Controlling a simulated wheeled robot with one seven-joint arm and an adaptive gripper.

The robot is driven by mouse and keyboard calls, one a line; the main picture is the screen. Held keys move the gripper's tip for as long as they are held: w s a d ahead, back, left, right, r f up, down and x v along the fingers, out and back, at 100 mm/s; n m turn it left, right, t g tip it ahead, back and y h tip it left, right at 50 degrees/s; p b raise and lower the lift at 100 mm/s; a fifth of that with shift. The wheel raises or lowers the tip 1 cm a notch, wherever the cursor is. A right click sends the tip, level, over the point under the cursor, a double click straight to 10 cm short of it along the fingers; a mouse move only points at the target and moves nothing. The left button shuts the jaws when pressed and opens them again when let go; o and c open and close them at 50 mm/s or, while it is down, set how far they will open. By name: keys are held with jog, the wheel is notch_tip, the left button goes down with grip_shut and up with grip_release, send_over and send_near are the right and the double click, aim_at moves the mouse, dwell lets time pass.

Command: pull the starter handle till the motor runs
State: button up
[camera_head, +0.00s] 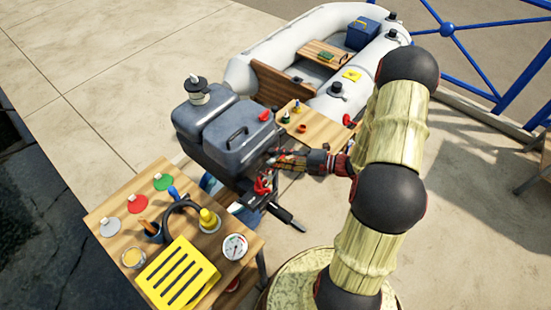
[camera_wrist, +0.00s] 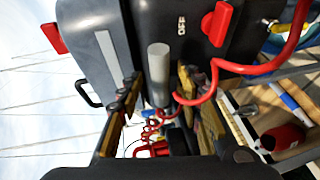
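The outboard motor (camera_head: 222,125) has a dark grey cowl and stands mid-left in the head view. My gripper (camera_head: 284,161) is at its near right side. In the wrist view, a light grey cylindrical grip (camera_wrist: 158,75), apparently the starter handle, lies between my fingers at the cowl front. The left finger is against or very near it. A narrow dark gap shows towards the right finger, so I cannot tell whether both touch it. Any starter cord is hidden. A red switch (camera_wrist: 216,24) beside "OFF" lettering is on the cowl.
A red coiled cord (camera_wrist: 240,68) loops close beside my right finger. A wooden table (camera_head: 105,215) with a yellow slotted tray (camera_head: 178,277) and a gauge (camera_head: 235,246) stands at the lower left. The grey inflatable boat (camera_head: 285,40) lies behind. Open paving is to the left.

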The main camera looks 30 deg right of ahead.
jog(key=shift+w+a, duration=0.3)
jog(key=shift+c, duration=0.3)
grip_shut()
dwell(0.6)
